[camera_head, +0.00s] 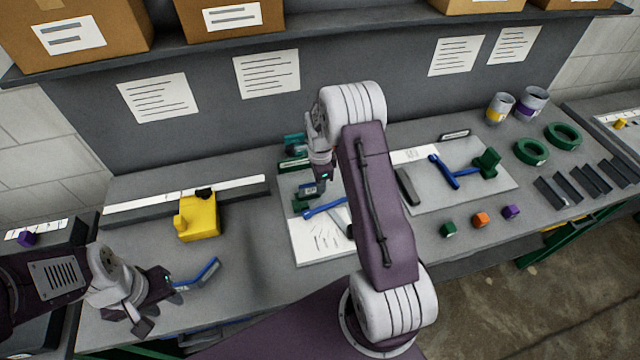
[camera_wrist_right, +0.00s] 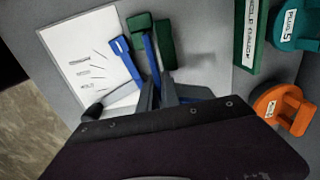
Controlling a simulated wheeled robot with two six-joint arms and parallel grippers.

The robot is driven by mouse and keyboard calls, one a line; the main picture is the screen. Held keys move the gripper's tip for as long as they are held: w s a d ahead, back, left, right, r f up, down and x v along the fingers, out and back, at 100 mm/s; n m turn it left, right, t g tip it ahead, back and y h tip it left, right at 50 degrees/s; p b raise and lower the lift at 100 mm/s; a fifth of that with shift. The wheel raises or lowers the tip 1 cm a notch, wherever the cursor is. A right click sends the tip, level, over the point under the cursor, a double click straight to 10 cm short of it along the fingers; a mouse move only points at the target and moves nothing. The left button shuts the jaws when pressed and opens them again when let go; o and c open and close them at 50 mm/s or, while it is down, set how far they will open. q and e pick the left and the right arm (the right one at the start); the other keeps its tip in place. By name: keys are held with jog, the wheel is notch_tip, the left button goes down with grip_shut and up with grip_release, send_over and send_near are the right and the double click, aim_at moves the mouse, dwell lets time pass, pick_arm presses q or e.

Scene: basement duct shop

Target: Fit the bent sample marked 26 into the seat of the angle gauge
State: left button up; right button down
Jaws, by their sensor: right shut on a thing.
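My right gripper (camera_head: 314,190) reaches down over the left board and is shut on a blue bent strip, seen between its fingers in the right wrist view (camera_wrist_right: 150,68). A labelled blue arm (camera_wrist_right: 122,48) and green blocks (camera_wrist_right: 140,22) lie close beside this strip. They look like parts of the angle gauge, but its seat is not clear. Whether the strip touches them I cannot tell. My left gripper (camera_head: 158,302) is open, low on the left, with another blue bent strip (camera_head: 200,275) just beyond its fingers. No number 26 is readable.
A yellow tool (camera_head: 199,217) stands behind my left gripper. The right board (camera_head: 415,198) carries blue and green gauge-like parts (camera_head: 445,172). Small coloured cubes (camera_head: 480,219), green rings (camera_head: 530,150) and cups stand further right. An orange plug (camera_wrist_right: 285,105) and green labelled block (camera_wrist_right: 251,35) are near my right gripper.

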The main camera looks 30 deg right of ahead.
jog(key=shift+f+b, duration=0.8)
jog(key=shift+f, duration=0.65)
jog(key=c, duration=1.5)
grip_release()
notch_tip(320, 180, up, 9)
jog(key=shift+r+b, duration=0.1)
jog(key=shift+b, duration=0.35)
